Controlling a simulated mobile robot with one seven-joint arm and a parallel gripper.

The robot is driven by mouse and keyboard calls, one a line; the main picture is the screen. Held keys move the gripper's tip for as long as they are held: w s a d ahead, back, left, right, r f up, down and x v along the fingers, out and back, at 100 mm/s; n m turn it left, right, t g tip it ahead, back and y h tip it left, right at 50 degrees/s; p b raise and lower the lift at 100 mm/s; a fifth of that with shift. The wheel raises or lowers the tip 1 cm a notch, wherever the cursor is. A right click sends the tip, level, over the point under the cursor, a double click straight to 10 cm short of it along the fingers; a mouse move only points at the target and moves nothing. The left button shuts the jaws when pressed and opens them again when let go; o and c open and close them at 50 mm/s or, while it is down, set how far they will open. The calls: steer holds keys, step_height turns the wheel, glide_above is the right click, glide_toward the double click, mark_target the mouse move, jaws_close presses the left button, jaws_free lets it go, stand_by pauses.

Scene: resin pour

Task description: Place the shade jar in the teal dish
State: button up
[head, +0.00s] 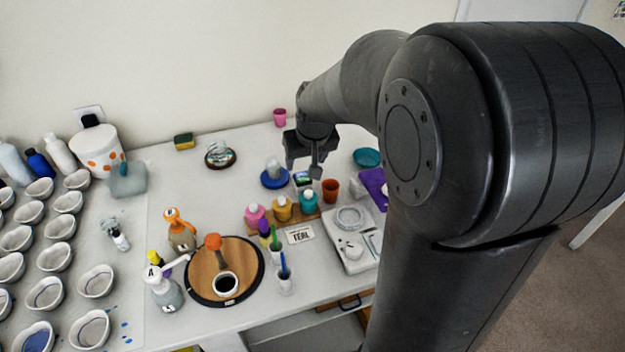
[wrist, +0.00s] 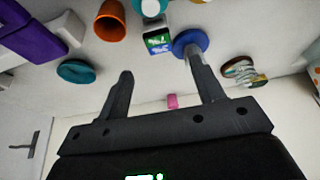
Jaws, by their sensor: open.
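The teal dish (head: 367,157) sits at the back of the table, right of my gripper; it also shows at left in the wrist view (wrist: 76,71). Pink (head: 255,214), yellow (head: 282,208) and teal (head: 308,202) jars stand on a wooden rack. A card (head: 300,234) before them seems to read "TEAL"; the teal jar appears to be the shade jar. Part of a teal-and-white jar (wrist: 151,8) shows at the wrist view's top edge. My gripper (head: 312,168) is open and empty above the back of the table; its fingers (wrist: 157,72) point toward the blue dish area.
A blue dish (head: 266,183) with a pale translucent item, a small green-labelled box (wrist: 157,45), an orange cup (head: 330,190) and a purple thing (head: 374,186) stand nearby. A round wooden board (head: 206,272) and bottles are at front left.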

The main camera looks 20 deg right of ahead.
steer(key=s+a+r, duration=0.2)
steer(key=s+r, duration=0.2)
steer(key=s, duration=0.7)
steer(key=s+a+r+t, duration=0.1)
steer(key=s+a+r, duration=0.1)
steer(key=s, duration=0.9)
steer(key=shift+v, duration=0.9)
steer(key=shift+o, duration=0.4)
steer(key=shift+s+a, duration=0.15)
steer(key=shift+s, duration=0.2)
steer(key=shift+w, duration=0.1)
